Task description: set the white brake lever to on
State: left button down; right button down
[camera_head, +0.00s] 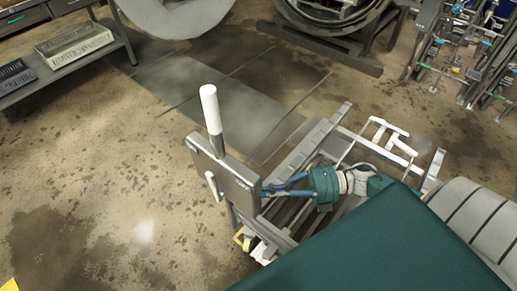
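A tall lever with a white grip (210,108) and a bare metal shaft stands nearly upright, leaning slightly left, at the top of a grey upright plate (230,175). A smaller white handle (212,187) sits on the plate's near left face. I see no on or off marking. My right gripper (267,190) has blue fingers and reaches left from its teal wrist to the plate's right edge, below and right of the tall lever. It is apart from the white grip. Its fingertips meet the plate's edge in the picture, so their gap and any contact are unclear. My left gripper is not in view.
A metal trolley frame (318,135) with white rails extends behind the plate. A round vessel opening (335,15) is at the top. A bench (75,55) with trays stands upper left, and a rack of valves (465,55) upper right. The floor left of the plate is clear.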

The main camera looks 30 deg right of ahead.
aim_at(214, 188)
jog(key=w+a, duration=0.2)
jog(key=w+a+b, duration=0.1)
jog(key=w+a, duration=0.1)
jog(key=a, duration=0.1)
jog(key=w+a+f, duration=0.1)
jog(key=w+a, duration=0.2)
jog(key=shift+a, duration=0.15)
jog(key=shift+w, duration=0.1)
